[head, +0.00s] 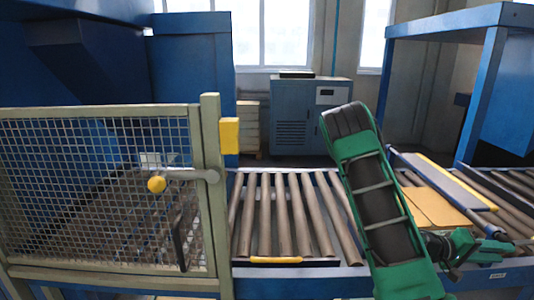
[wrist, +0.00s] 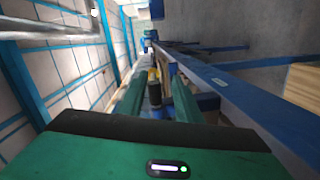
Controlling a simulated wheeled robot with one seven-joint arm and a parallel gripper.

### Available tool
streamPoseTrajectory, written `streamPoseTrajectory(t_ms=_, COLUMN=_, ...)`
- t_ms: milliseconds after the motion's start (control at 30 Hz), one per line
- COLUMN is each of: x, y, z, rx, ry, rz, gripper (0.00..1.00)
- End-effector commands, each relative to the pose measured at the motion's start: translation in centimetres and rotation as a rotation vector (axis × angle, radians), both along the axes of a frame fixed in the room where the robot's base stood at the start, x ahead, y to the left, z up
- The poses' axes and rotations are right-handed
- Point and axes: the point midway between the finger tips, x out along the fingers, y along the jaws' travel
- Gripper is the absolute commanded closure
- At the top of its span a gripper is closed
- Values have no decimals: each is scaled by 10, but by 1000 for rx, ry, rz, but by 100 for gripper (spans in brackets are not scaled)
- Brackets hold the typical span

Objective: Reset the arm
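My arm rises in front of the roller conveyor in the head view and bends down at the lower right. My gripper (head: 482,248) is there, over the conveyor's near right edge, seen small. In the wrist view my gripper (wrist: 158,82) shows two green fingers standing apart. A black and yellow object (wrist: 154,88) shows in the gap between them. I cannot tell how far off it is, and no grip on it shows.
A mesh gate (head: 105,195) with a yellow knob (head: 156,184) stands at the left. Bare rollers (head: 282,215) fill the middle. Yellow panels (head: 437,207) lie at the right beside a blue frame (head: 470,95). A blue cabinet (head: 308,118) stands behind. A blue beam (wrist: 245,95) runs close beside my gripper.

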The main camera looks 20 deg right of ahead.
Motion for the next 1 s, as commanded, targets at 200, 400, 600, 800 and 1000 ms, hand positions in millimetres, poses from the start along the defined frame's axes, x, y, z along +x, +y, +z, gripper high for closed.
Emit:
streamPoseTrajectory(t_ms=200, x=-24, y=28, z=-14, rx=170, ry=-164, rz=-136, gripper=69)
streamPoseTrajectory(t_ms=400, x=-33, y=67, z=-28, rx=362, ry=-292, rz=-231, gripper=69)
streamPoseTrajectory(t_ms=600, x=-31, y=113, z=-34, rx=570, ry=-400, rz=-283, gripper=69)
streamPoseTrajectory(t_ms=800, x=-23, y=164, z=-29, rx=782, ry=-479, rz=-286, gripper=69)
streamPoseTrajectory(t_ms=1000, x=-16, y=217, z=-12, rx=991, ry=-528, rz=-240, gripper=69)
